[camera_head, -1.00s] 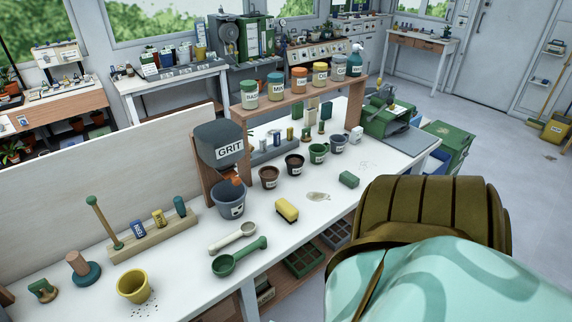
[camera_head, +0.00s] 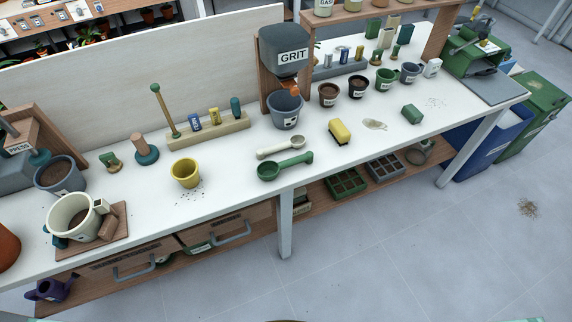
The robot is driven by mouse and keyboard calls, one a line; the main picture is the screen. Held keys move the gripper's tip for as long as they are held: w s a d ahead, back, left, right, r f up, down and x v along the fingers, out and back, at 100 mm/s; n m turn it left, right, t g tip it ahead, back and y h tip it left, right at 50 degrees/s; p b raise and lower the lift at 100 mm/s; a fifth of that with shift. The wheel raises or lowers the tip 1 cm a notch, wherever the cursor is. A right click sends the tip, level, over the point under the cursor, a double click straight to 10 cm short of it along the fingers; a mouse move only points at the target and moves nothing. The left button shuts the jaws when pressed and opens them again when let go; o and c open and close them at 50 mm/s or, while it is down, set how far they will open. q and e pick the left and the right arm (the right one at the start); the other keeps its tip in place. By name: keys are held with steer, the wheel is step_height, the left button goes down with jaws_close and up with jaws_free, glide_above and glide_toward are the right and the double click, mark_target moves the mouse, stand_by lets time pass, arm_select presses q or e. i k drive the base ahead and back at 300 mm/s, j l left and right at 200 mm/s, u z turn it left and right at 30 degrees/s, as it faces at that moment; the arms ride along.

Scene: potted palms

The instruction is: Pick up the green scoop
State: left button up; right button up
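The green scoop (camera_head: 284,167) lies on the white bench top near its front edge, with its round bowl to the left and its handle pointing right. A cream scoop (camera_head: 281,147) lies just behind it, nearly parallel. The green scoop is in full view with nothing on top of it. Neither of my grippers shows in the head view.
A yellow pot (camera_head: 186,173) with spilled grains stands left of the scoops, and a yellow sponge (camera_head: 340,132) lies to the right. Behind them is the GRIT dispenser (camera_head: 285,50) over a grey pot (camera_head: 287,110). The floor (camera_head: 380,250) before the bench is clear.

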mark_target(268, 170)
steer(key=i+l+u, duration=0.1)
steer(key=i+l, duration=0.35)
steer(key=l, duration=0.2)
steer(key=i+l+u, duration=0.15)
steer(key=l, duration=0.2)
steer(key=i, duration=0.05)
